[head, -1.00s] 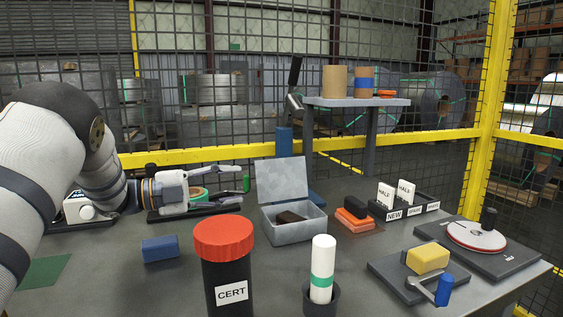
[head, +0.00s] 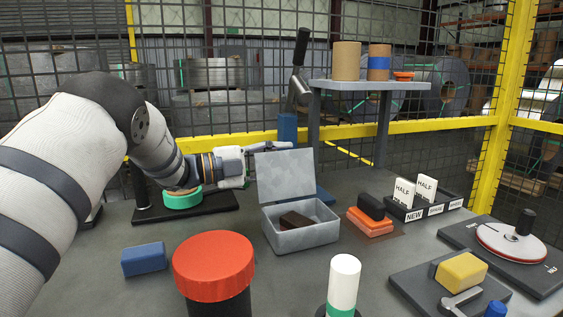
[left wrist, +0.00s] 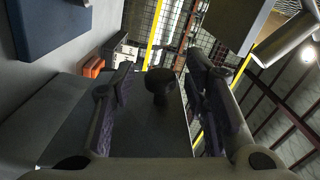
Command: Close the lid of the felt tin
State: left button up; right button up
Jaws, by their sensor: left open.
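The felt tin (head: 300,236) is a grey metal box on the table with its lid (head: 285,178) standing upright at the back, open. A dark brown block (head: 296,220) lies inside. My left gripper (head: 264,149) is behind the lid's upper left edge, pointing right, with its fingers partly hidden by the lid. In the left wrist view its two fingers (left wrist: 160,100) are spread apart. A dark flat surface shows behind and between them; I cannot tell for sure if it is the lid, nor if they touch it. My right gripper is in no view.
An orange block with a dark top (head: 371,215) sits right of the tin. The red-capped jar (head: 213,262) and white tube (head: 344,285) stand in front. A blue block (head: 144,260) lies front left. A post with a raised shelf (head: 365,85) stands behind.

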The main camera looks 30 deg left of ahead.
pick_arm(q)
jog(key=shift+w+d, duration=0.2)
grip_shut()
